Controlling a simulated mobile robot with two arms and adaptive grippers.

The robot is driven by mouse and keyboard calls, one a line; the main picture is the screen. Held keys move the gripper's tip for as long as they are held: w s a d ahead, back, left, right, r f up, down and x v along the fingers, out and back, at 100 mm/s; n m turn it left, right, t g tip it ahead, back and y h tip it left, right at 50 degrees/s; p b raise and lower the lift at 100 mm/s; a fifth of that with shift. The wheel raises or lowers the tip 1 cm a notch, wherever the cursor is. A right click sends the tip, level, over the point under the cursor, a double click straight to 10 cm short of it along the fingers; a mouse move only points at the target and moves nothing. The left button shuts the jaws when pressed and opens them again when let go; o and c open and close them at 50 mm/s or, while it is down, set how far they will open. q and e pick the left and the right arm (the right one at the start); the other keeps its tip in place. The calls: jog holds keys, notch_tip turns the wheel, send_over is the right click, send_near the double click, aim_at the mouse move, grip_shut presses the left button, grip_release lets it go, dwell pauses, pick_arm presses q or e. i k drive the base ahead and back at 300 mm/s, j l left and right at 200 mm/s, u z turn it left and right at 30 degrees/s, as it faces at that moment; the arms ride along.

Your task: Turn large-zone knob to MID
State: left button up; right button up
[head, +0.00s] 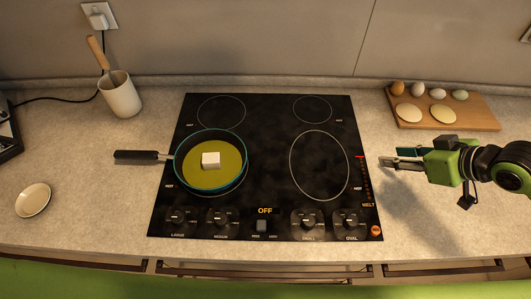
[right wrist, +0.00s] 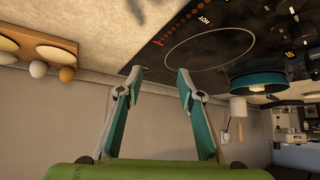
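The black cooktop (head: 270,130) has a row of dark knobs along its front edge. The knob labelled LARGE (head: 178,215) is at the far left of the row; its pointer setting is too small to read. Beside it are the MEDIUM knob (head: 221,217), a small knob (head: 308,219) and the OVAL knob (head: 349,219). My right gripper (head: 385,162) is beyond the cooktop's right edge, far from the LARGE knob. In the right wrist view (right wrist: 160,78) its two fingers are spread apart with nothing between them. My left gripper is not in view.
A teal pan (head: 184,174) with yellow liquid and a white block sits on the front left zone, its handle (head: 136,155) pointing left. A utensil crock (head: 120,95) and small plate (head: 33,200) stand left. A wooden board (head: 475,112) with eggs lies right.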

aim_at(179, 218)
jog(key=u, duration=1.1)
